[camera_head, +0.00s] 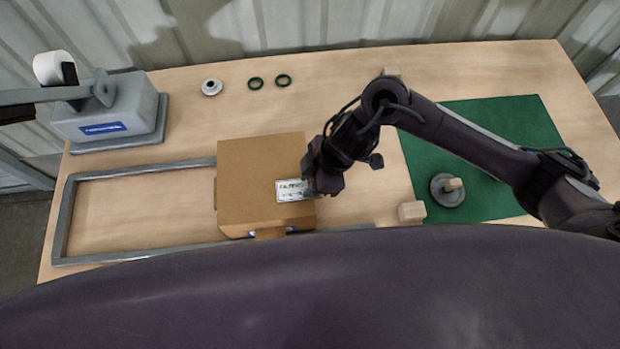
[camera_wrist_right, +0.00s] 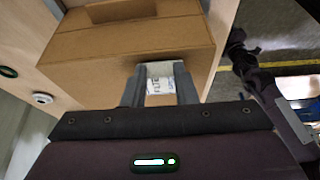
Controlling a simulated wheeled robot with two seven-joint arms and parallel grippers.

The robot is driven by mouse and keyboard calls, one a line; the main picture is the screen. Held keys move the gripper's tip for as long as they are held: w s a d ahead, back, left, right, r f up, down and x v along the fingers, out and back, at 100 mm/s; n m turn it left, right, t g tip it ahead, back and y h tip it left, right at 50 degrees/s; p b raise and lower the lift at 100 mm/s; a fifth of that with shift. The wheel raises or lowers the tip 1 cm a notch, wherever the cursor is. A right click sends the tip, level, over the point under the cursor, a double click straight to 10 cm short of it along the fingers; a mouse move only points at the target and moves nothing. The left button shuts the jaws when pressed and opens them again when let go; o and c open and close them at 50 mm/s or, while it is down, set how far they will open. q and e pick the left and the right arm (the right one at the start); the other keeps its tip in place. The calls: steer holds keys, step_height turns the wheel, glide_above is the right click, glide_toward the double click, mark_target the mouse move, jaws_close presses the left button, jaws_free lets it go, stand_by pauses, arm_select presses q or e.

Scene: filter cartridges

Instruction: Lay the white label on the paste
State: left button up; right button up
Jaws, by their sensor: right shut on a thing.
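The white label (camera_head: 292,190) with dark print appears over the right part of the top of a brown cardboard box (camera_head: 250,165). My right gripper (camera_head: 313,187) is at the label's right edge and shut on it. In the right wrist view, the label (camera_wrist_right: 160,84) shows between the two grey fingers (camera_wrist_right: 160,95), against the box (camera_wrist_right: 120,52). I cannot tell whether the label touches the box top. No paste is visible; any under the label is hidden. My left gripper is not clearly seen.
A grey frame (camera_head: 140,170) lies left of the box. A grey machine (camera_head: 112,112) stands at the left. A green mat (camera_head: 490,125) holds a round grey piece with a wooden knob (camera_head: 447,190). A wooden block (camera_head: 411,212) and two dark rings (camera_head: 283,80) lie on the table.

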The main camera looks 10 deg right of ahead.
steer(key=shift+f, duration=0.2)
steer(key=o, duration=0.9)
steer(key=shift+o, duration=0.2)
steer(key=v, duration=1.2)
steer(key=shift+p, duration=0.45)
steer(key=shift+s+r, duration=0.1)
